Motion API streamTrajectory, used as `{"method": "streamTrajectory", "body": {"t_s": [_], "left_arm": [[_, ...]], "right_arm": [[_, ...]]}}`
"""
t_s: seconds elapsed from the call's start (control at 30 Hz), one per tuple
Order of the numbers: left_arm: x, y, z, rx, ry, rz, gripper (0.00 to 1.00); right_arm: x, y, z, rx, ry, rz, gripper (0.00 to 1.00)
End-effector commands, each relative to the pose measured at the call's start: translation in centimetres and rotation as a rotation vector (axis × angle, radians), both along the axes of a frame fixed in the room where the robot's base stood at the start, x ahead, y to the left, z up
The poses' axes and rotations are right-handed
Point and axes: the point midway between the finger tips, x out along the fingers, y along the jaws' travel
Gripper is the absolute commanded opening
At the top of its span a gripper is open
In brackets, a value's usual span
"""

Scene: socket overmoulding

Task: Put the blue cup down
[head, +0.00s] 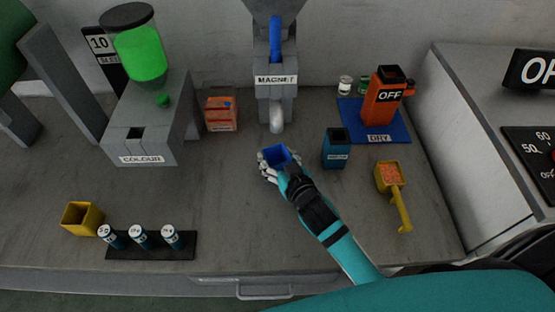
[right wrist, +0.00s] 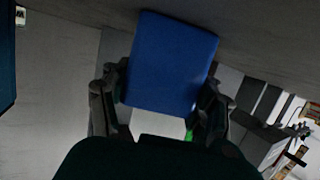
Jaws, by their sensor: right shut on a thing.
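The blue cup (head: 276,156) is in my right gripper (head: 277,167), near the middle of the bench and in front of the magnet stand. Its dark open top shows in the head view. In the right wrist view the blue cup (right wrist: 171,62) fills the space between the two fingers of my right gripper (right wrist: 160,100), which are shut on its sides. A strip of the grey bench (right wrist: 270,40) shows along the top of that view. I cannot tell whether the cup's base touches the bench. My left gripper is not in view.
The magnet stand (head: 276,108) is just behind the cup. A darker blue container (head: 336,150) stands to its right, beside a yellow scoop (head: 390,178) of orange granules. An orange dryer (head: 384,102) stands on a blue mat (head: 350,113).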

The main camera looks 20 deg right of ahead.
Motion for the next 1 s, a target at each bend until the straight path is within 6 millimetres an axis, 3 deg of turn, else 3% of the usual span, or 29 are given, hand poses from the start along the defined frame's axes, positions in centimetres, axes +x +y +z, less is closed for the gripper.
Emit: {"method": "streamTrajectory", "body": {"t_s": [0.13, 0.27, 0.3, 0.47, 0.83, 1.0], "left_arm": [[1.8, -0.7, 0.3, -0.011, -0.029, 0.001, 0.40], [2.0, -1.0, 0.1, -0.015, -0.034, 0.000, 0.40], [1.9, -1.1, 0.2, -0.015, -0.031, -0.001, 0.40], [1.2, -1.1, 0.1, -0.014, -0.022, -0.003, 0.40], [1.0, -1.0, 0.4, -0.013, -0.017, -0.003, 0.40], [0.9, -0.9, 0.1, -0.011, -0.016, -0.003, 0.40]], "right_arm": [[-0.1, 0.0, -0.1, 0.000, 0.006, 0.000, 0.31], [-0.1, 0.0, -0.5, 0.000, 0.006, -0.001, 0.31], [-0.1, 0.0, -0.4, 0.000, 0.006, -0.001, 0.63], [0.0, 0.0, -0.4, -0.001, 0.006, 0.000, 0.84], [-0.1, 0.0, 0.2, 0.000, 0.004, 0.000, 0.85], [-2.8, -0.3, 0.7, 0.000, 0.006, 0.000, 0.85]]}}
